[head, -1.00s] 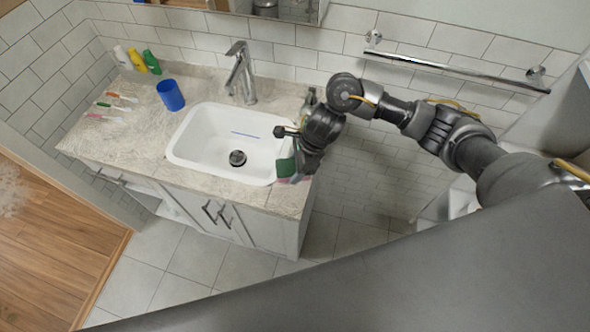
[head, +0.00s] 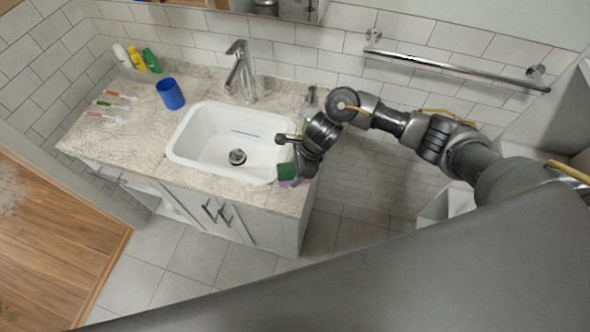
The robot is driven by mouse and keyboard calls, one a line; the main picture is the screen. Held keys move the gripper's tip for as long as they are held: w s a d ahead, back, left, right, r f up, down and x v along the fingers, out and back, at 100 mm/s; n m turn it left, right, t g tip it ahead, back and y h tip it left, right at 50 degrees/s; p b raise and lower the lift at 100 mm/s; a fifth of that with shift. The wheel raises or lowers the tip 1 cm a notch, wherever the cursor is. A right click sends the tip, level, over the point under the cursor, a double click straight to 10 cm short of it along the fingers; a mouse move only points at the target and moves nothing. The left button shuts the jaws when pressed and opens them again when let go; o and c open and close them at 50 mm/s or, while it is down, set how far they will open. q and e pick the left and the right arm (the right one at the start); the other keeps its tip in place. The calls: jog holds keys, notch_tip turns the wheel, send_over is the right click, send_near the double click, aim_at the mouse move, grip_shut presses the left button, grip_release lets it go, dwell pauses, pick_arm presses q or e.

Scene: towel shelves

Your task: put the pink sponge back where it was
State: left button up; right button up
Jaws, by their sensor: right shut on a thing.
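The pink sponge (head: 289,183) has a green top layer and shows at the front right corner of the counter, just right of the sink. My right gripper (head: 297,172) points down there and is shut on the sponge; the gripper and wrist hide part of it. I cannot tell whether the sponge's underside touches the counter. My left gripper is not in view.
The white sink (head: 197,150) with its chrome faucet (head: 240,72) lies left of the gripper. A blue cup (head: 170,94), several bottles (head: 137,58) and toothbrushes (head: 107,111) stand or lie farther left. A soap dispenser (head: 310,97) stands behind my wrist.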

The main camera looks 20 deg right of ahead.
jog(key=shift+f, duration=0.25)
jog(key=o, duration=0.9)
jog(key=shift+r, duration=0.1)
jog(key=shift+r+p, duration=0.4)
jog(key=shift+p, duration=0.05)
jog(key=b+v, duration=0.1)
jog(key=v, duration=0.9)
jog(key=shift+w+d+r, duration=0.15)
jog(key=shift+r, duration=0.1)
jog(key=shift+d+r+b, duration=0.2)
jog(key=shift+r+b, duration=0.1)
jog(key=shift+r, duration=0.35)
